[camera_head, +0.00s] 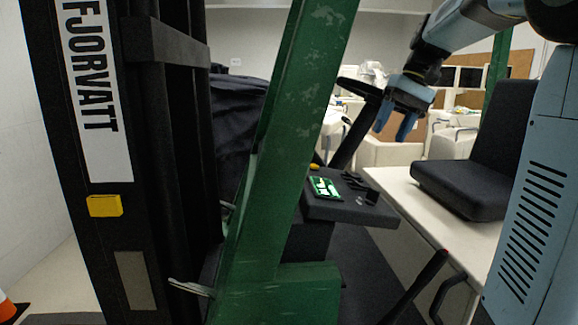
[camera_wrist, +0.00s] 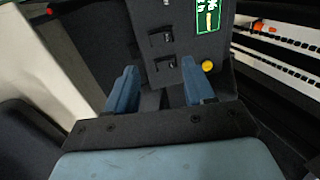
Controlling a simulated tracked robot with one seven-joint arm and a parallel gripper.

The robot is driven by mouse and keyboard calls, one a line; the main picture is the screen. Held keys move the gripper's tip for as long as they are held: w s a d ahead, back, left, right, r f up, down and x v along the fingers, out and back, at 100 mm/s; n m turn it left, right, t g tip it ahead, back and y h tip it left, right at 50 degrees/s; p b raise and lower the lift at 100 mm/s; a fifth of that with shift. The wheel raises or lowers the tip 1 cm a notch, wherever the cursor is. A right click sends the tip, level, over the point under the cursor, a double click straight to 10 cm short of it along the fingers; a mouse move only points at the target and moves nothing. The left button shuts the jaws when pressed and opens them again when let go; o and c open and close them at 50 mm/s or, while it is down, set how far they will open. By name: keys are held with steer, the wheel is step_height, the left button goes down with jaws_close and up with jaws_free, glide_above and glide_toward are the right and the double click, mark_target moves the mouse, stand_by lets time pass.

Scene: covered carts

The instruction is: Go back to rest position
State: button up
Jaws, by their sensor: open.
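My gripper (camera_head: 395,122) hangs at the end of my blue-grey arm in the head view, with its two blue fingers pointing down. In the wrist view my gripper (camera_wrist: 158,92) shows its fingers spread apart, with nothing between them. It is above and to the right of a dark control panel (camera_head: 352,208) in the head view. The panel carries a lit green display (camera_head: 325,188) and a yellow button (camera_head: 314,166). The wrist view also shows the display (camera_wrist: 208,14) and the yellow button (camera_wrist: 207,66). My gripper touches nothing that I can see.
A slanted green post (camera_head: 290,130) stands in front of the panel. A black mast (camera_head: 150,150) with a FJORVATT sign (camera_head: 95,80) fills the left. A dark padded seat (camera_head: 470,188) rests on a pale bench (camera_head: 400,195) at the right. A red-tipped lever (camera_head: 420,285) rises below the bench.

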steer(key=s+a+f+t+h, duration=0.2)
steer(key=s+f, duration=0.4)
steer(key=s, duration=0.4)
steer(key=s+a+f+t+h, duration=0.2)
steer(key=s+f, duration=0.5)
steer(key=s, duration=0.4)
steer(key=shift+a+f+t, duration=0.3)
steer(key=shift+a+t, duration=0.4)
steer(key=shift+a, duration=0.15)
steer(key=shift+o, duration=0.4)
